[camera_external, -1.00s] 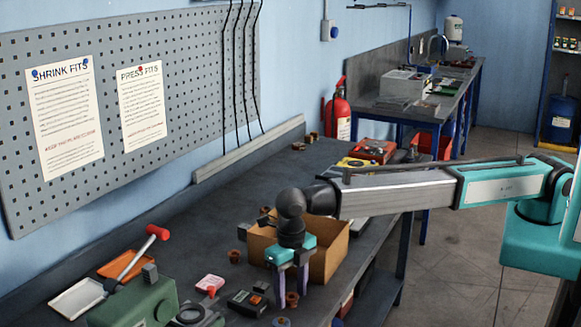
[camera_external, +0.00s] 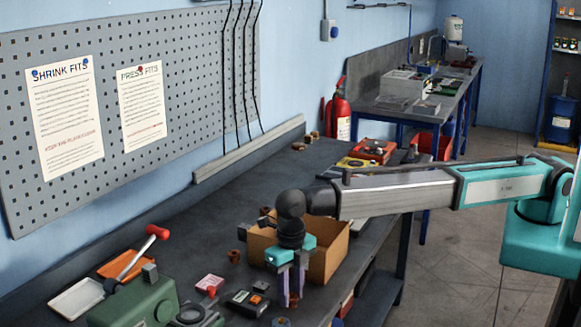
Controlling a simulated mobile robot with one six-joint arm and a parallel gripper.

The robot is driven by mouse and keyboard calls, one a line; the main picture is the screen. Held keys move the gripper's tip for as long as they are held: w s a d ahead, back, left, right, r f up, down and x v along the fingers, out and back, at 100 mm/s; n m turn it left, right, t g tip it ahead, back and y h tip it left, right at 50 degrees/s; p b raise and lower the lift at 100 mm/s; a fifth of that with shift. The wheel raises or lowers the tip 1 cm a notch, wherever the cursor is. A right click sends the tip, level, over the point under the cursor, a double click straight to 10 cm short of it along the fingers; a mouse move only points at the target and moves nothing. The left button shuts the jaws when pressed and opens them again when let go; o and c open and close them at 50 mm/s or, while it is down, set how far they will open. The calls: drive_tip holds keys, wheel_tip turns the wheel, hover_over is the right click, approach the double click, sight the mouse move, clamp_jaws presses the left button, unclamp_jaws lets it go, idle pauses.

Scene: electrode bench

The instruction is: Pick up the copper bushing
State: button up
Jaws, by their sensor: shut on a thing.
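My gripper (camera_external: 293,292) points down over the front part of the dark bench, in front of an open cardboard box (camera_external: 327,259). Its two purple fingers are shut on the small copper bushing (camera_external: 293,299), which shows only partly between the fingertips, low at the bench top. I cannot tell whether the bushing still touches the bench. Another brownish copper-coloured piece (camera_external: 234,256) stands on the bench left of the box.
Left of my gripper are a dark meter-like device (camera_external: 246,302), a pink box (camera_external: 209,283) and a green machine (camera_external: 135,304) with a red-knobbed lever (camera_external: 158,232). The cardboard box is close behind my gripper. The bench beyond it is partly clear.

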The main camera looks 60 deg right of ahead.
drive_tip(key=shift+r, duration=0.15)
drive_tip(key=shift+r+b, duration=0.8)
drive_tip(key=shift+r, duration=0.55)
drive_tip(key=shift+s+d+r, duration=0.15)
drive_tip(key=shift+r, duration=0.1)
drive_tip(key=s+d+r+b, duration=0.1)
drive_tip(key=s+d+b, duration=0.3)
drive_tip(key=s+d, duration=0.6)
drive_tip(key=shift+s+d+r, duration=0.25)
drive_tip(key=shift+s+d, duration=0.1)
drive_tip(key=shift+s, duration=0.35)
